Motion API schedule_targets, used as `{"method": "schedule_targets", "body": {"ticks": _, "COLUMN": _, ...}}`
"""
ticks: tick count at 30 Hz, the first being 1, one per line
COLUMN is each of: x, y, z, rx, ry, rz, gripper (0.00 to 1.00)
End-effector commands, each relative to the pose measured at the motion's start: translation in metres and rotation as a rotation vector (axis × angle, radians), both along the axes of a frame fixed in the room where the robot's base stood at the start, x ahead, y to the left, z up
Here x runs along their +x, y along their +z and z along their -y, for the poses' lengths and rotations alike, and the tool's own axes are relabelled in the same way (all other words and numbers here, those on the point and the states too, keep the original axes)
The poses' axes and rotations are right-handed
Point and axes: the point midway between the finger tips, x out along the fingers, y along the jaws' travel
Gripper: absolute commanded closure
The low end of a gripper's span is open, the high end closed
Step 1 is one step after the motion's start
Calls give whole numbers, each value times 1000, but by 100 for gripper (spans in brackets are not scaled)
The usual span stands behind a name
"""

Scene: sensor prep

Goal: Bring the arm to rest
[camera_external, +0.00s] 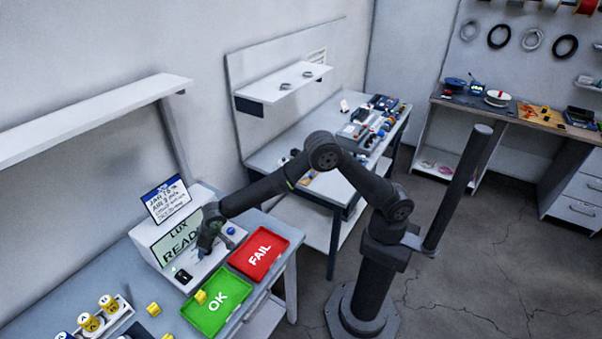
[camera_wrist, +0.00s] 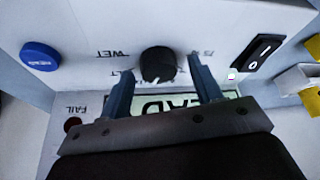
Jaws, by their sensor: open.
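My gripper (camera_external: 206,248) is at the front of the white test box (camera_external: 158,246), whose display reads "LUX" and "READ". In the wrist view my gripper (camera_wrist: 162,84) is open, with one blue-grey finger on each side of a black knob (camera_wrist: 158,65). I cannot tell whether the fingers touch the knob. A round blue button (camera_wrist: 40,56) is left of the knob in the wrist view, and a black rocker switch (camera_wrist: 264,51) is right of it. The fingers and the gripper body hide part of the display (camera_wrist: 180,105).
A green OK tray (camera_external: 208,317) holding a yellow piece (camera_external: 200,296) and a red FAIL tray (camera_external: 270,236) lie in front of the box. A rack of yellow-topped parts (camera_external: 100,316) is at lower left. A shelf (camera_external: 95,110) overhangs the bench. Open floor lies to the right.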

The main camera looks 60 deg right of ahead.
Motion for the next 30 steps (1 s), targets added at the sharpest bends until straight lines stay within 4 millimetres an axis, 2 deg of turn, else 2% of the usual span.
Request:
{"method": "schedule_targets", "body": {"ticks": 8, "x": 1, "y": 0, "z": 1, "rx": -1, "ry": 94, "rz": -1, "gripper": 41}}
{"method": "schedule_targets", "body": {"ticks": 19, "x": 0, "y": 0, "z": 1, "rx": -1, "ry": 108, "rz": -1, "gripper": 41}}
{"method": "schedule_targets", "body": {"ticks": 25, "x": 0, "y": 0, "z": 1, "rx": 0, "ry": 107, "rz": -1, "gripper": 2}}
{"method": "schedule_targets", "body": {"ticks": 30, "x": 1, "y": 1, "z": 0, "rx": 1, "ry": 106, "rz": 2, "gripper": 0}}
